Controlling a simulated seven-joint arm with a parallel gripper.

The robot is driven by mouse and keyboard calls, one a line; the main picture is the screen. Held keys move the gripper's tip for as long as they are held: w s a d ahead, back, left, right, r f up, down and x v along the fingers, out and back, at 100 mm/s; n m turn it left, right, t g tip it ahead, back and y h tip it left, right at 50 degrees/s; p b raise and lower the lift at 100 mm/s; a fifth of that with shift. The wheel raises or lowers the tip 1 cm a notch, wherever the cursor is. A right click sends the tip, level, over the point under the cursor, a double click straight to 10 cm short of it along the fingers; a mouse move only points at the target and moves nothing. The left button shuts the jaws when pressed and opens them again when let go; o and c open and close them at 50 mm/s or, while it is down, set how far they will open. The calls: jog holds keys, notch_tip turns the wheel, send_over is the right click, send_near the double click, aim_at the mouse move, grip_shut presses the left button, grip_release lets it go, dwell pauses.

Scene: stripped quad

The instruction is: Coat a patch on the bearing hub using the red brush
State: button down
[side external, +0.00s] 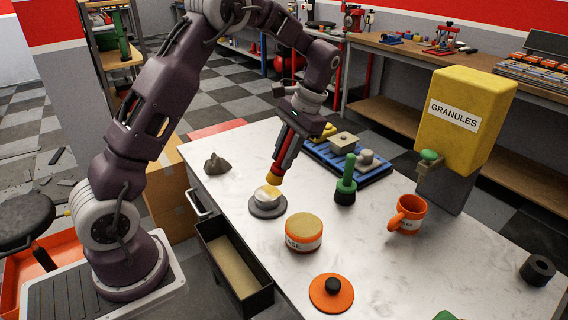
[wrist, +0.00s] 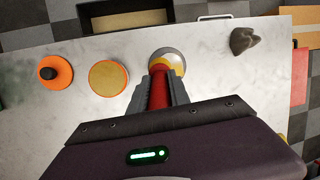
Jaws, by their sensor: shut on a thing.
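My gripper (side external: 284,157) is shut on the red brush (side external: 278,168), which points down with its yellow tip at the bearing hub. In the wrist view the brush (wrist: 158,88) lies between the fingers (wrist: 159,96). The bearing hub (side external: 267,209) is a grey disc with a paler raised middle, flat on the bench; it also shows in the wrist view (wrist: 178,57). The top of the hub looks partly yellowish beside the brush tip. The tip is at or just above the hub; I cannot tell if they touch, as the tip hides part of it.
An open orange tub (side external: 304,238) with yellowish contents stands right of the hub, its orange lid (side external: 331,293) near the front. A green-handled tool (side external: 345,184), orange mug (side external: 407,216), yellow granules dispenser (side external: 464,118), blue tray (side external: 361,174) and grey rock (side external: 217,164) surround it. A drawer (side external: 234,263) hangs open.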

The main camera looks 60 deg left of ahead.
jog(key=shift+r, duration=1.4)
jog(key=shift+s, duration=0.1)
jog(key=shift+s+f, duration=0.45)
jog(key=shift+s, duration=0.15)
jog(key=shift+r, duration=0.1)
